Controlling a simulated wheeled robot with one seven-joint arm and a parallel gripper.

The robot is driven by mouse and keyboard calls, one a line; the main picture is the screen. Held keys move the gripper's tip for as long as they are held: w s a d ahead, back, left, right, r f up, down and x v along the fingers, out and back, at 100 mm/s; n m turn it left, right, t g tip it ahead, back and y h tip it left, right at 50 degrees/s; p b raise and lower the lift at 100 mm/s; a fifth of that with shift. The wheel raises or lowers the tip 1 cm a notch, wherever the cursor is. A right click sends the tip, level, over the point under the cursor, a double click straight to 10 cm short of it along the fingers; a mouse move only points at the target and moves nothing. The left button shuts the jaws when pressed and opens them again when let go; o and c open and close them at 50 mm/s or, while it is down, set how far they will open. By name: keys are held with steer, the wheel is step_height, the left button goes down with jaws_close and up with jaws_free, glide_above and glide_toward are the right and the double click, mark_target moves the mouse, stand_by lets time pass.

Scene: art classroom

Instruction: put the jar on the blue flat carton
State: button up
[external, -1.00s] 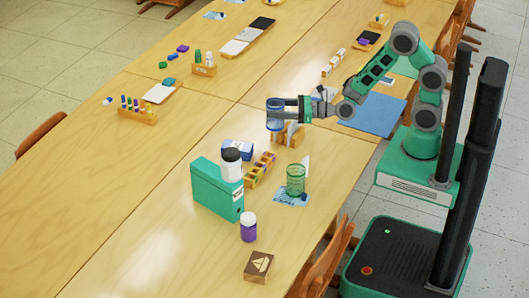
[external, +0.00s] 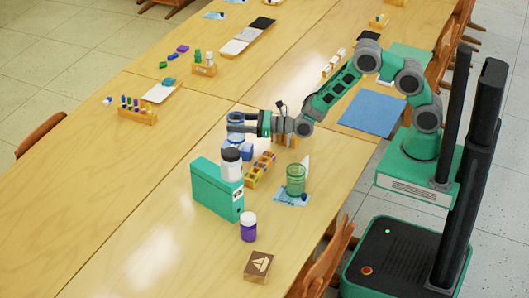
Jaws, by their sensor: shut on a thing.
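My gripper (external: 244,125) is shut on a clear blue jar (external: 236,132), which is upright. The jar's lower end appears right at or just above the small blue carton (external: 234,153); I cannot tell whether they touch. The carton lies on the table behind a green upright box file and is partly hidden by it and by a white jar with a black lid (external: 231,165).
The green box file (external: 213,190) stands close in front, with the white jar by it. A wooden rack (external: 259,170) and green glass (external: 295,180) stand to the right. A purple jar (external: 248,228) and wooden box (external: 258,266) are nearer.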

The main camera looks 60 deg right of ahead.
steer(key=shift+s+f, duration=0.1)
steer(key=shift+f, duration=1.2)
steer(key=shift+f, duration=0.1)
steer(key=o, duration=1.5)
